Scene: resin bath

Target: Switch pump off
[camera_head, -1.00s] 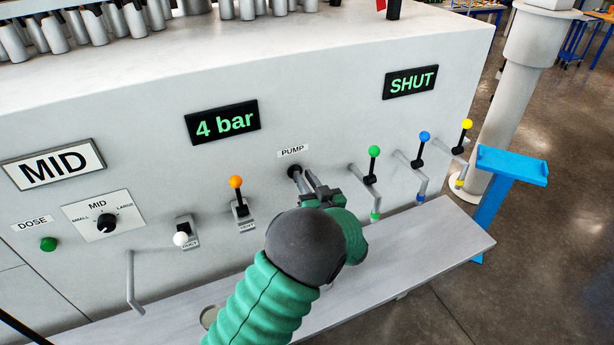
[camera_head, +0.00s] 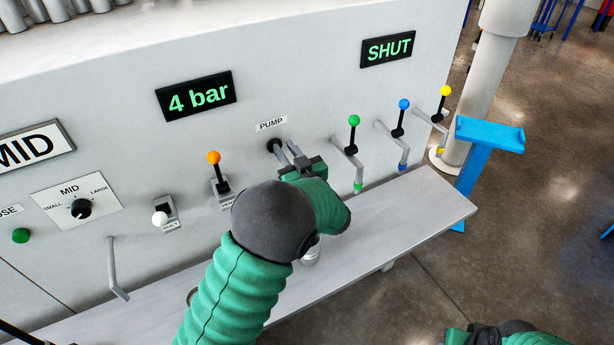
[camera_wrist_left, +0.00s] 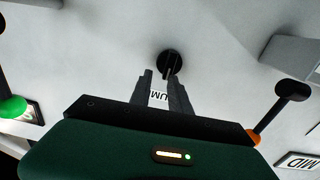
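The pump knob (camera_head: 274,145) is a dark round knob on the pale panel, below the PUMP label (camera_head: 271,124). My left gripper (camera_head: 287,152) points at the panel close to the knob, and partly covers it. In the left wrist view the knob (camera_wrist_left: 170,62) lies just beyond the tips of my left gripper (camera_wrist_left: 158,77). The two fingers are apart, with part of the label showing between them. I cannot tell whether a finger touches the knob.
Displays read 4 bar (camera_head: 195,97) and SHUT (camera_head: 387,49). An orange-tipped lever (camera_head: 214,158) stands left of the knob; a green-tipped lever (camera_head: 354,121) is close on its right. A grey shelf (camera_head: 430,200) runs below, with a blue stand (camera_head: 488,135) beyond its right end.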

